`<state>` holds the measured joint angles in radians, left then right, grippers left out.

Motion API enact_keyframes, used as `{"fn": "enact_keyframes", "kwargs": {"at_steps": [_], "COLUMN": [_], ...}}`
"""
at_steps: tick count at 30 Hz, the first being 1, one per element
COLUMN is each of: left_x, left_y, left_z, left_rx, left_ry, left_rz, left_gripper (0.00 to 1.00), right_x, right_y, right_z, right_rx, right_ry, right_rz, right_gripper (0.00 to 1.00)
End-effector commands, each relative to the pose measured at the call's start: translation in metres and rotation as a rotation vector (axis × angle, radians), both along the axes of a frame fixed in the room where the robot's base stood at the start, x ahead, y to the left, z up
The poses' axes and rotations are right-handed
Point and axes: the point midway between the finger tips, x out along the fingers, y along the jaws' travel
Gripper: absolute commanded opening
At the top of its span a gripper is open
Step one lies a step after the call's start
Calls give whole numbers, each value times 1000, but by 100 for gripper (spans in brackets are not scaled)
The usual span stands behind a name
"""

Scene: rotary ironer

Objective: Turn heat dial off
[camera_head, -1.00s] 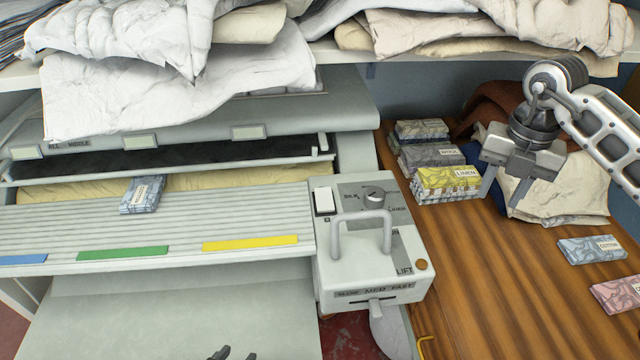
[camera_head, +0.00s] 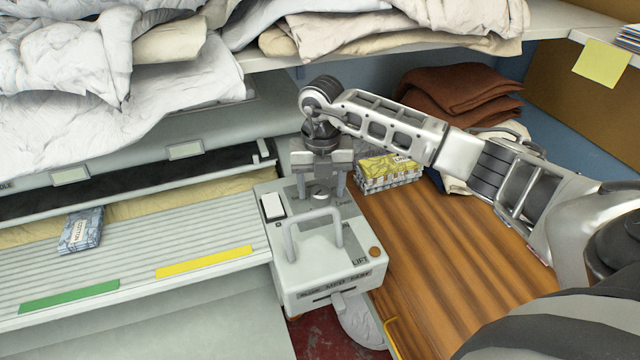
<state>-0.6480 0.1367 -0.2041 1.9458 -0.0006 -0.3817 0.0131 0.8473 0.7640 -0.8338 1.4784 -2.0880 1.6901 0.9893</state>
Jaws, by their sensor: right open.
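The ironer's control box (camera_head: 335,272) stands at the right end of the ribbed feed table. The heat dial (camera_head: 320,193) is a small round grey knob on top of the box, behind the upright metal lever handle (camera_head: 315,235). My right gripper (camera_head: 321,192) is open and points down over the dial, one finger on each side of it in the picture. I cannot tell whether the fingers touch the dial. The dial's pointer and some of its labels are hidden or too small to read. My left gripper is not in view.
A yellow linen packet (camera_head: 390,172) lies on the wooden table (camera_head: 440,265). A cotton packet (camera_head: 82,230) lies on the feed table (camera_head: 150,250).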

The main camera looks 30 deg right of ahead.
Motion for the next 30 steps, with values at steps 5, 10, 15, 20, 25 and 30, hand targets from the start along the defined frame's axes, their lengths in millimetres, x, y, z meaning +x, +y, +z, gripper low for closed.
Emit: {"fn": "enact_keyframes", "kwargs": {"at_steps": [5, 10, 15, 20, 25, 30], "left_x": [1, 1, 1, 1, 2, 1], "left_y": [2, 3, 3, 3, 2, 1], "left_z": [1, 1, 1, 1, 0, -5], "left_rx": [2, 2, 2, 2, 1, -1], "left_ry": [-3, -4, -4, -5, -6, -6], "left_rz": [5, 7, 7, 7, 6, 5], "left_gripper": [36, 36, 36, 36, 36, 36], "right_x": [0, 0, 0, 0, 0, 0], "right_y": [0, 0, 0, 0, 0, -1], "right_z": [-5, -5, -4, -4, -4, -5], "right_rx": [-1, -1, -1, -1, -1, -2], "right_ry": [0, 0, 0, 0, 0, -1], "right_rz": [0, 0, 0, 3, 36, 118], "right_gripper": [59, 53, 14, 14, 14, 14]}}
